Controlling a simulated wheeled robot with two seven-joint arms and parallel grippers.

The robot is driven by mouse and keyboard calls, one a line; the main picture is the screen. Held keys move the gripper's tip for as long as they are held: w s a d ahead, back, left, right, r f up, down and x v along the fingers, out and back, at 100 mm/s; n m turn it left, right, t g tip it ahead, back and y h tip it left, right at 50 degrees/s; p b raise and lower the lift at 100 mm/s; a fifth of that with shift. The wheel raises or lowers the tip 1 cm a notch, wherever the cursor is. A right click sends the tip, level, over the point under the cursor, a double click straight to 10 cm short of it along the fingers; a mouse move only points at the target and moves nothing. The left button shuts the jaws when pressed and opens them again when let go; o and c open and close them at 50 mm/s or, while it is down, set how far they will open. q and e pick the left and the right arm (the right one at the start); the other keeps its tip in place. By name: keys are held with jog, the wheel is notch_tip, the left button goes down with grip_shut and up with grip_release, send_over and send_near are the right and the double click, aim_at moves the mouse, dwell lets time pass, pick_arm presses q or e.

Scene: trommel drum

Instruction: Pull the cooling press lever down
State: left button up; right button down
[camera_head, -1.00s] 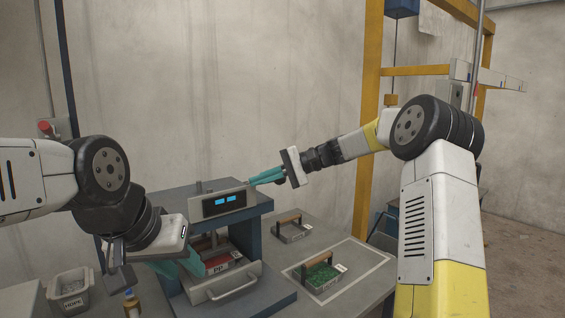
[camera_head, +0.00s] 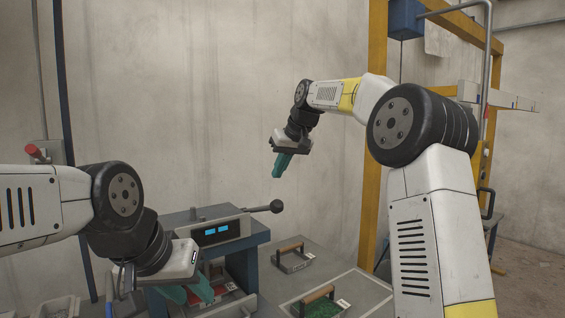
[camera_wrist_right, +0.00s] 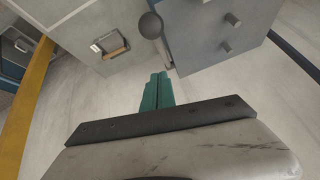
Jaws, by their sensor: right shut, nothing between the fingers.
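The press (camera_head: 260,237) is a blue frame with a grey display panel (camera_head: 221,231) showing two blue readouts. Its lever (camera_head: 258,209) sticks out to the right from the panel, roughly level, with a dark ball knob (camera_head: 276,206) at its end. The knob also shows in the right wrist view (camera_wrist_right: 150,25). My right gripper (camera_head: 280,172) is shut and empty above the knob, apart from it, fingers pointing down. Its teal fingers lie together in the wrist view (camera_wrist_right: 157,92). My left gripper (camera_head: 190,293) is low at the press front; its fingertips are unclear.
A grey bin (camera_head: 60,307) stands at the lower left. A yellow post (camera_head: 376,130) rises behind my right arm.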

jog(key=shift+s+a+f, duration=0.1)
jog(key=shift+s+f, duration=0.1)
jog(key=shift+f, duration=0.8)
jog(key=shift+s+a+f, duration=0.1)
jog(key=shift+s+f, duration=0.1)
jog(key=shift+f, duration=0.75)
jog(key=shift+s+a+f, duration=0.1)
jog(key=shift+s+f, duration=0.1)
jog(key=shift+f, duration=0.8)
jog(key=shift+d+f, duration=0.1)
jog(key=shift+d, duration=0.05)
